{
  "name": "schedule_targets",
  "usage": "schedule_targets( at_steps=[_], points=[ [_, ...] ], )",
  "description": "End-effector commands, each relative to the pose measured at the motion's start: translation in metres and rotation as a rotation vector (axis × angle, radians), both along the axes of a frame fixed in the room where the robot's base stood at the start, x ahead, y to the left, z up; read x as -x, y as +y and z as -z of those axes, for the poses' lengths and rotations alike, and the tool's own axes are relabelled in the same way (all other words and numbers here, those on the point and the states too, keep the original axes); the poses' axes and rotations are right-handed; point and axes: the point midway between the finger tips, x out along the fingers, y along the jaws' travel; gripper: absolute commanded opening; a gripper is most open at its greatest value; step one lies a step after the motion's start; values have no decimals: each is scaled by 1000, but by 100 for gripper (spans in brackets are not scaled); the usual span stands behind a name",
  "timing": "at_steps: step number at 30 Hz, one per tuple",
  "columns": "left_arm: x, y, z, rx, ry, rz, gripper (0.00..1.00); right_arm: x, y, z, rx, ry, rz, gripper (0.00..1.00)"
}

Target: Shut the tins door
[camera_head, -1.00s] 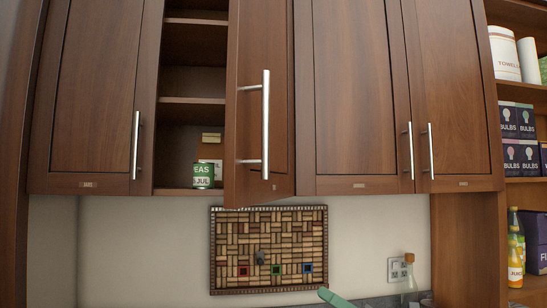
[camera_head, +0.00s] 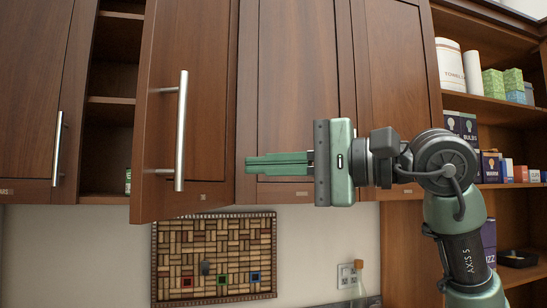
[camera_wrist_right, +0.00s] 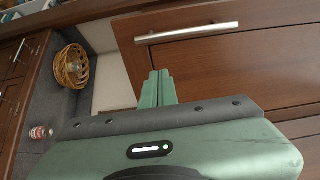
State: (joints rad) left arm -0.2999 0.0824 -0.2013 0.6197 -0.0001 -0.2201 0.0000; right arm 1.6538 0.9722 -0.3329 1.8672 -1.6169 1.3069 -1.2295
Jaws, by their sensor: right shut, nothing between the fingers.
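The tins door (camera_head: 208,110) is a brown wooden cabinet door standing ajar, its free edge at the left and swung out towards me. Its silver bar handle (camera_head: 181,130) is near that free edge. Behind it, at the left, a sliver of a green tin (camera_head: 128,181) shows on the bottom shelf; the door hides the rest. My right gripper (camera_head: 247,165) is shut and empty, pointing left, just right of the door in the picture, in front of the neighbouring door. Its closed fingers (camera_wrist_right: 157,88) also show in the right wrist view, below a wooden panel with a bar handle. My left gripper is not in view.
Shut cabinet doors (camera_head: 295,90) stand to the right of the tins door. A cork board (camera_head: 214,258) hangs below. Open shelves (camera_head: 500,105) with boxes and rolls are at the right. A wicker basket (camera_wrist_right: 70,66) shows in the wrist view.

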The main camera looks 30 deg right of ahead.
Motion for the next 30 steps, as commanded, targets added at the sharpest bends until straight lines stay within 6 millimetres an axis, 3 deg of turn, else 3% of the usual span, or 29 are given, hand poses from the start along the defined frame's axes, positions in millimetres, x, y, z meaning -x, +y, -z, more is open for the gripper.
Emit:
schedule_targets(
  at_steps=[8,16,30],
  points=[
    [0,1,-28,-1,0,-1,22,-47,38,-3,0,4,-6,0],
    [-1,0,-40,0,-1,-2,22,-50,68,-1,-1,3,-3,0],
    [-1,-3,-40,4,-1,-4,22,-50,72,0,-2,2,0,0]
  ],
)
